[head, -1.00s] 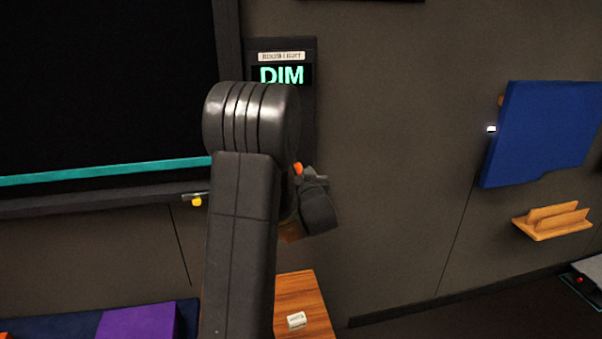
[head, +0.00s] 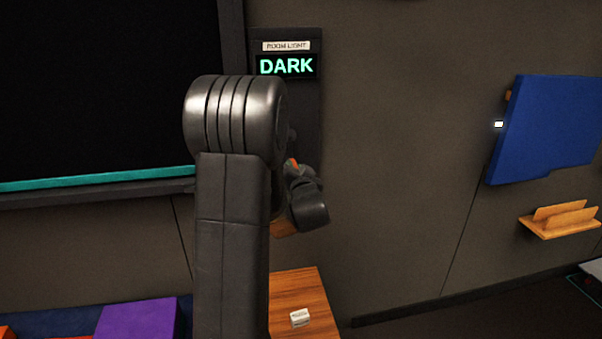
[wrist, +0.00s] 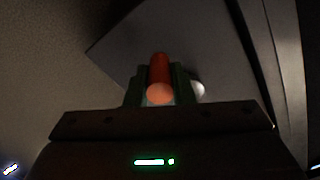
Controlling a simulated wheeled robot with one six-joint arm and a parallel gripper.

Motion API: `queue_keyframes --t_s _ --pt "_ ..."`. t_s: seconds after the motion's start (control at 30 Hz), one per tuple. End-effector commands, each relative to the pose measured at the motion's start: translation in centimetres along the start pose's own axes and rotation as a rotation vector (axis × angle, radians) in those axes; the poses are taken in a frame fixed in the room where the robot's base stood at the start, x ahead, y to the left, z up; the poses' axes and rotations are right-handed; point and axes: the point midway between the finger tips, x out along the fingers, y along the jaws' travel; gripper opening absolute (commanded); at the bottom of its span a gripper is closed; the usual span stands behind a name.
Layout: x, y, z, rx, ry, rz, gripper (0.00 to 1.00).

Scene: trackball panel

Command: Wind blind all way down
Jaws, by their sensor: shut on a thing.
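The blind (head: 100,85) is a large black panel at the left of the head view. Its teal bottom bar (head: 90,180) lies right along the lower frame. The wall panel (head: 312,110) beside it has a lit display (head: 287,66) reading DARK under a ROOM LIGHT label. My gripper (head: 293,168) is at the lower part of this panel, partly behind my arm. In the wrist view my gripper (wrist: 158,85) is shut on an orange-red handle (wrist: 160,68), which stands between its green fingers. The crank's mount is mostly hidden.
A pale round knob (wrist: 197,88) sits just right of the fingers. A wooden top (head: 300,290) with a small white labelled block (head: 299,318) is below. A purple block (head: 138,318) is lower left. A blue panel (head: 545,130) and wooden rack (head: 560,221) are at right.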

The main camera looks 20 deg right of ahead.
Motion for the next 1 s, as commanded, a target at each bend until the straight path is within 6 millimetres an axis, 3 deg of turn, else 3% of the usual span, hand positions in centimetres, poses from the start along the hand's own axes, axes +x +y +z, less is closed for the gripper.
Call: queue_keyframes --t_s 0.43,0.47,0.57,0.87,1.0 --pt "0.0 -0.4 0.3 0.060 -0.002 0.001 0.00" --pt "0.0 -0.4 0.3 0.060 -0.002 0.001 0.26" --pt "0.0 -0.4 0.3 0.060 -0.002 0.001 0.43" --pt "-0.1 -0.3 0.2 0.059 -0.001 0.001 0.43" --pt "-1.4 -0.3 0.2 0.058 0.001 0.001 0.43"
